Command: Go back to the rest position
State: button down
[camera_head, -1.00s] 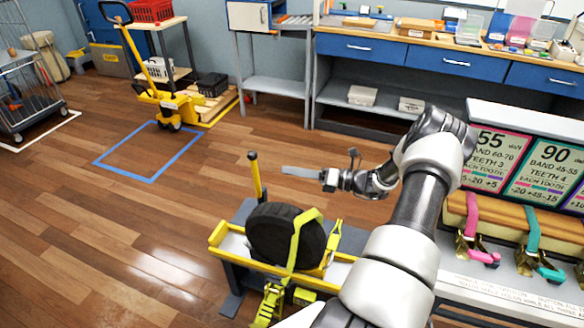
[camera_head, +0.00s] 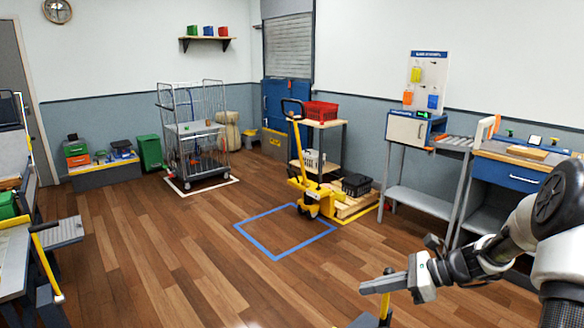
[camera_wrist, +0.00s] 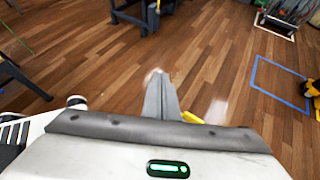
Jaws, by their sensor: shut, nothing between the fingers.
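My gripper (camera_head: 372,287) is at the lower right in the head view, stretched out to the left from my arm over the wood floor. Its fingers are together and hold nothing. In the wrist view the closed fingers (camera_wrist: 161,97) point out over bare floor. A yellow post (camera_head: 385,305) shows just below the gripper in the head view, and a yellow piece (camera_wrist: 192,117) shows beside the fingers in the wrist view. I cannot tell whether the gripper touches either one.
A yellow pallet truck (camera_head: 311,190) stands by a blue floor outline (camera_head: 285,255). A wire cage trolley (camera_head: 195,150) stands at the back. A blue-drawer bench (camera_head: 508,176) is at the right, and a bench (camera_head: 12,262) at the left edge. The middle floor is clear.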

jog(key=s+a+r+n+h, duration=0.9)
jog(key=s+a+r+n, duration=0.45)
jog(key=s+n, duration=0.45)
jog(key=s+d+r+n+t+h, duration=0.2)
jog(key=s+d+r+n, duration=0.25)
jog(key=s+d, duration=0.35)
notch_tip(320, 180, up, 13)
jog(key=p, duration=1.3)
jog(key=shift+w+f, duration=0.2)
jog(key=shift+n, duration=0.25)
